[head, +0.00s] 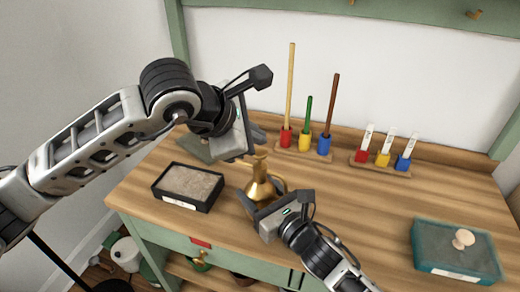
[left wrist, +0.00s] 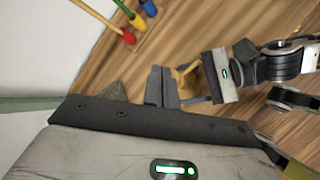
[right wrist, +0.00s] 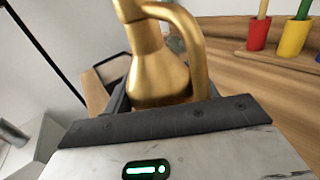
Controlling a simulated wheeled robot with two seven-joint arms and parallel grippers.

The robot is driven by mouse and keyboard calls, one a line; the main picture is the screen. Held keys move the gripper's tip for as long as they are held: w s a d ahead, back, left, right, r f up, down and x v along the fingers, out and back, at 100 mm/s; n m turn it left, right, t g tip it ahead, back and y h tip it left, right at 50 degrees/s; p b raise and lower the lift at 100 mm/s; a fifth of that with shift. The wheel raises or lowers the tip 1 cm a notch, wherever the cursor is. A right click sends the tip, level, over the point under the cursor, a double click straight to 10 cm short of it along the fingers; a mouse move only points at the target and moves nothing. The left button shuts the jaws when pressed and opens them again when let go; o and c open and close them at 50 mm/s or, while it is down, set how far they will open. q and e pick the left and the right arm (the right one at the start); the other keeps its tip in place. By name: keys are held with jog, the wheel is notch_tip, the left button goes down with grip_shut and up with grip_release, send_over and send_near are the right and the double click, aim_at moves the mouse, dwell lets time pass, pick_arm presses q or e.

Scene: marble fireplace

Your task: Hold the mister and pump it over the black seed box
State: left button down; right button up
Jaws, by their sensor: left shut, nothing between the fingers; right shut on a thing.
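The brass mister (head: 263,188) is right of the black seed box (head: 214,198), not over it. My right gripper (head: 262,203) is shut on the mister's body; I cannot tell if its base touches the table. The right wrist view shows its round body and curved handle (right wrist: 195,50) upright, with its top cut off. My left gripper (head: 256,138) is shut and empty, just above the mister's top. In the left wrist view its closed fingers (left wrist: 160,88) hide part of the mister (left wrist: 188,78). The seed box holds grey-brown soil and has a white front label.
Colored holders with tall sticks (head: 304,141) and a rack of labelled tubes (head: 384,158) stand along the back. A teal box (head: 435,250) with a round knob sits at the right front. A grey-green object (head: 195,150) lies behind the seed box. The table's middle right is clear.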

pick_arm(q)
jog(key=shift+f, duration=0.1)
dwell(0.6)
jog(key=shift+f, duration=0.35)
jog(key=shift+f, duration=0.9)
dwell(0.8)
dwell(0.3)
jog(key=shift+r, duration=1.35)
jog(key=shift+r, duration=2.5)
dwell(0.8)
jog(key=shift+r, duration=1.9)
